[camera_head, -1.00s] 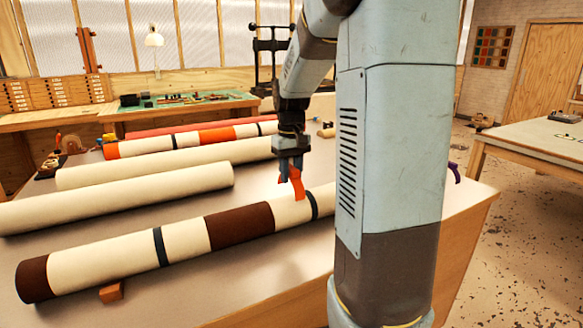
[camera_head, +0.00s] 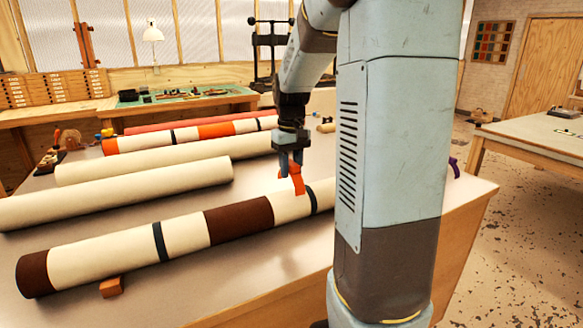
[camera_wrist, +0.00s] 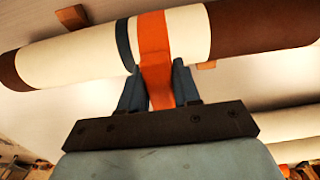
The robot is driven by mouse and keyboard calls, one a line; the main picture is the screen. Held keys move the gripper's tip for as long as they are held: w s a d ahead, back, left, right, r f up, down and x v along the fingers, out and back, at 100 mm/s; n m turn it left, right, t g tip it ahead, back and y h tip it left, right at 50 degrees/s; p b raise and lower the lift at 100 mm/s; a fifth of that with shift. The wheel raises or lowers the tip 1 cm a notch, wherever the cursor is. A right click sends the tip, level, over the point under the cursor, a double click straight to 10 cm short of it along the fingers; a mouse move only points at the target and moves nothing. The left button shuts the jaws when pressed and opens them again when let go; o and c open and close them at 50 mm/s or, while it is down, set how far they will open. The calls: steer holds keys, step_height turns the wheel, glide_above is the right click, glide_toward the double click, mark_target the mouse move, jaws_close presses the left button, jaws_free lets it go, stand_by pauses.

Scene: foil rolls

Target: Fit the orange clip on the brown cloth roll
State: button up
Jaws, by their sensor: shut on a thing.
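The brown cloth roll (camera_head: 240,220) is a long cream roll with brown bands and dark stripes, lying across the near part of the table. The orange clip (camera_head: 298,182) is in my gripper (camera_head: 291,166), at the roll's right part beside a dark stripe. In the wrist view my gripper (camera_wrist: 160,90) is shut on the clip's tab, and the clip (camera_wrist: 152,35) lies across the cream part of the roll (camera_wrist: 185,35), close to the dark stripe. The clip's far side is hidden, so I cannot tell how far it wraps around the roll.
Two plain cream rolls (camera_head: 110,193) (camera_head: 160,160), an orange-banded roll (camera_head: 190,135) and a red roll (camera_head: 160,126) lie behind. A small wooden block (camera_head: 112,287) is under the brown roll's left part. My arm hides its right end. The table's front is clear.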

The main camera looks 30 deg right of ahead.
mark_target(291, 192)
steer(key=shift+f, duration=0.2)
steer(key=shift+f, duration=1)
steer(key=shift+f, duration=0.2)
steer(key=shift+f, duration=0.9)
steer(key=shift+f, duration=0.2)
stand_by(0.4)
steer(key=shift+f, duration=0.1)
